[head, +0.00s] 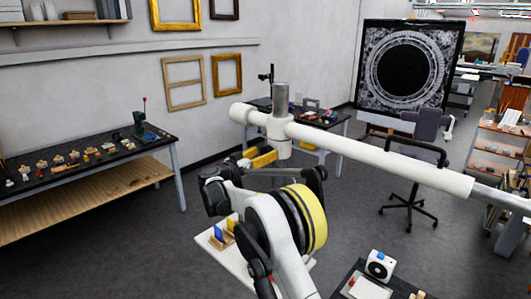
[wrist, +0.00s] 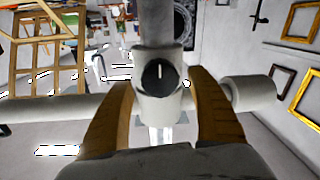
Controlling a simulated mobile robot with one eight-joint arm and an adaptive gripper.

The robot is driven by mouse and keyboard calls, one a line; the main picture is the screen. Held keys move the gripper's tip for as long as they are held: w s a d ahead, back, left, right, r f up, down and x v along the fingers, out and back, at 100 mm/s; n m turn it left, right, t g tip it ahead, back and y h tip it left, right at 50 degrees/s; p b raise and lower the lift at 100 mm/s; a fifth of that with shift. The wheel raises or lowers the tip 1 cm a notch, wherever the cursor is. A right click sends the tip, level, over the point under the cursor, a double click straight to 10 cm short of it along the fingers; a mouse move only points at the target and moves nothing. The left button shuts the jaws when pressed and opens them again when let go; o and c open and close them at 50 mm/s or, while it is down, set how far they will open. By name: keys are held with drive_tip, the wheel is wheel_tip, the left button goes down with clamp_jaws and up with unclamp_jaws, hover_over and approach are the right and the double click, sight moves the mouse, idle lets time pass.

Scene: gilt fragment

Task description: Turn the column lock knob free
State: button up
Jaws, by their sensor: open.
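The column lock knob (wrist: 158,77) is a round black knob with a white line, which stands close to vertical in the wrist view. It sits on the pale collar (wrist: 158,105) where the grey column (wrist: 155,22) meets a white horizontal tube. My gripper (wrist: 162,82) is open, with one brown finger on each side of the collar and knob. I cannot tell whether either finger touches them. In the head view my gripper (head: 261,158) is beside the column (head: 281,97), just below the white tube (head: 370,158). The knob is hidden there.
A table (head: 85,158) with small pieces stands at the left. A second table (head: 325,122) is behind the column. The white tube extends far right, above an office chair (head: 418,165). A white board (head: 238,262) lies below my arm. Open grey floor (head: 130,250) shows at the lower left.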

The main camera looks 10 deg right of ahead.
drive_tip(key=shift+w+d, duration=0.4)
drive_tip(key=shift+d, duration=0.05)
drive_tip(key=shift+c, duration=0.2)
drive_tip(key=c, duration=1.2)
